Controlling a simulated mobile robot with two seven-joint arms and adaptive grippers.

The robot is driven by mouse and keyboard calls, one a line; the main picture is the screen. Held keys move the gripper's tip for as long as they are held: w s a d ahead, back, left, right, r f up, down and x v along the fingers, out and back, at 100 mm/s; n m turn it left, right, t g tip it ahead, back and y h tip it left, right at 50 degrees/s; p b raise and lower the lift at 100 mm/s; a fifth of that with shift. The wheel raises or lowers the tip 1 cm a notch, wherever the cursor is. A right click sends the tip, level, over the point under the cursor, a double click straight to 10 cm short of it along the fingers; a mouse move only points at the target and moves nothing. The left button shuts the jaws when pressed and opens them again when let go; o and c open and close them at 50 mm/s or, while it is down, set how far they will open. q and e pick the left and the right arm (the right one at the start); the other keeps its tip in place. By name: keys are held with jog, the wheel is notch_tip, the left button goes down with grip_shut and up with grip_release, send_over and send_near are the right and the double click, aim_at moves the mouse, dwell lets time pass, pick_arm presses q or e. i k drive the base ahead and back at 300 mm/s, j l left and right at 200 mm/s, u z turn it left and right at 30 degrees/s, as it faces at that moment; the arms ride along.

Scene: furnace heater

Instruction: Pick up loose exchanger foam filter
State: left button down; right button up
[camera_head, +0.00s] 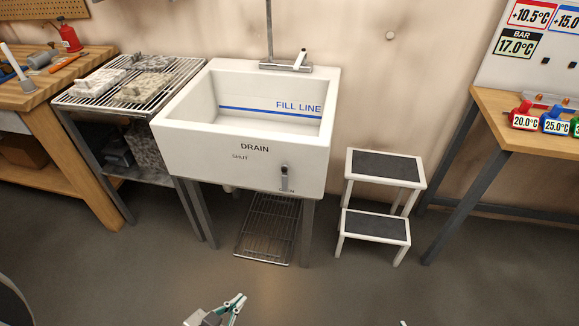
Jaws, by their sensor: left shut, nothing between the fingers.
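Several flat speckled slabs that look like foam lie on the wire rack left of the sink: a light grey slab (101,79), a beige slab (138,89) and a grey slab (153,62). Each seems to have a small tab on top. I cannot tell which one is the loose exchanger foam filter. My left gripper (238,303) is low at the bottom edge, over the floor, shut and empty, far from the slabs. Only a tiny tip at the bottom edge, probably my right gripper (403,323), shows; its fingers are hidden.
A white sink (240,172) with a fill line and drain lever stands in the middle. Below the rack (75,101), a shelf holds a speckled block (146,146) and dark items. A step stool (376,232) and wooden tables stand at the sides. The front floor is clear.

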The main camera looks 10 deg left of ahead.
aim_at(145, 87)
jog(key=u, duration=1.3)
jog(key=i+l+z, duration=0.2)
jog(key=l+z, duration=0.2)
jog(key=i+l+z, duration=0.25)
jog(key=z, duration=0.15)
jog(key=j+z, duration=0.35)
jog(key=j, duration=0.95)
jog(key=j+z, duration=0.4)
jog(key=j, duration=0.9)
